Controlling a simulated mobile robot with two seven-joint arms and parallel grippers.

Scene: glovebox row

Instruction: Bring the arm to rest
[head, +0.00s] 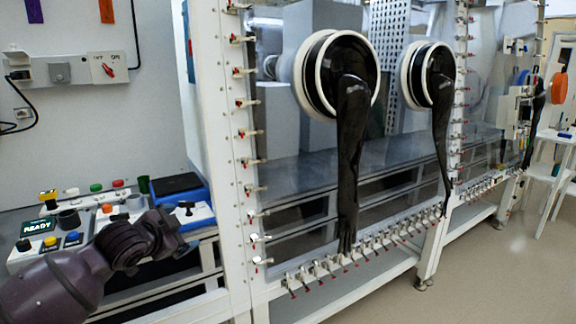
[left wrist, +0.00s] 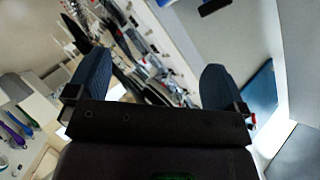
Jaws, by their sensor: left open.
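My left arm comes in from the lower left of the head view, dark purple and bent at the wrist. Its gripper (head: 187,226) is in front of the control bench, close to the blue-framed box, and looks small and partly turned away. In the left wrist view the two dark blue fingers of the left gripper (left wrist: 155,82) stand wide apart with nothing between them. Whether the gripper touches the bench cannot be told. My right gripper is in neither view.
A control panel (head: 38,241) with a READY display and coloured buttons lies beside my arm. A blue-framed box (head: 180,189) is behind the gripper. The glovebox's white post (head: 222,150) rises to its right, with black gloves (head: 351,150) hanging beyond. Open floor (head: 480,285) lies at lower right.

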